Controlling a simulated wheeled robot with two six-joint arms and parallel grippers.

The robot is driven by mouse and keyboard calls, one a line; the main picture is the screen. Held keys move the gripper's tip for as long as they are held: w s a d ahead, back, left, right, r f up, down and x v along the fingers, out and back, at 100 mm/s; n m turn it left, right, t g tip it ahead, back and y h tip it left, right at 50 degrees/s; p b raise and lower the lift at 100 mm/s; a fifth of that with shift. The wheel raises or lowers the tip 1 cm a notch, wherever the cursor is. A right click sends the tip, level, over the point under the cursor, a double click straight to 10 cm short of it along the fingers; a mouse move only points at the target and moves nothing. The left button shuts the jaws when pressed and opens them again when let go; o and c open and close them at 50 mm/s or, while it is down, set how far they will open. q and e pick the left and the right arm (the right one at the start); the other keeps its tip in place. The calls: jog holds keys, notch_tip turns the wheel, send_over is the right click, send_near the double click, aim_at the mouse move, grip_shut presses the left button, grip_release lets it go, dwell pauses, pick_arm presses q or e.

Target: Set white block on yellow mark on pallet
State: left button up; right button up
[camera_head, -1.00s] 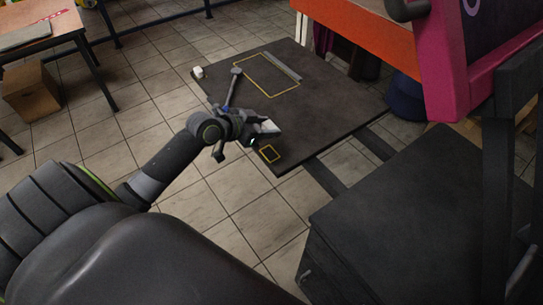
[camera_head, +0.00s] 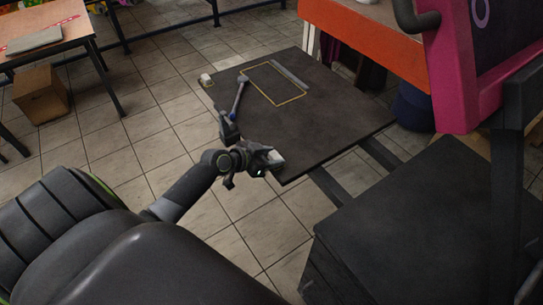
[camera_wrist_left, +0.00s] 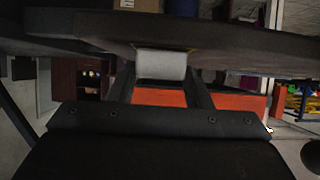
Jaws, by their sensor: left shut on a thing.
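My left gripper (camera_head: 265,162) is shut on a white block (camera_head: 277,158) at the near corner of the dark pallet (camera_head: 325,115). The block also shows as a pale box in the left wrist view (camera_wrist_left: 161,65), against the pallet (camera_wrist_left: 250,38). I cannot tell whether it touches the surface. The small yellow mark at this corner is hidden in the head view by gripper and block. A thin bit of yellow (camera_wrist_left: 191,49) shows beside the block in the wrist view. My right gripper is not in view.
A larger yellow outline (camera_head: 291,101) with a grey strip (camera_head: 291,75) is on the pallet. Another small white block (camera_head: 206,80) is at the far-left corner. A pink and orange structure (camera_head: 450,70) stands right.

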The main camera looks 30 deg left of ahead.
pick_arm(q)
jog(key=o, duration=1)
jog(key=shift+f, duration=0.1)
jog(key=shift+s+a+r, duration=0.1)
jog(key=shift+s+r, duration=0.05)
jog(key=shift+r, duration=0.05)
jog(key=v, duration=1.1)
jog(key=shift+s+a+r, duration=0.1)
jog(key=shift+s+r, duration=0.05)
jog(key=shift+s, duration=0.1)
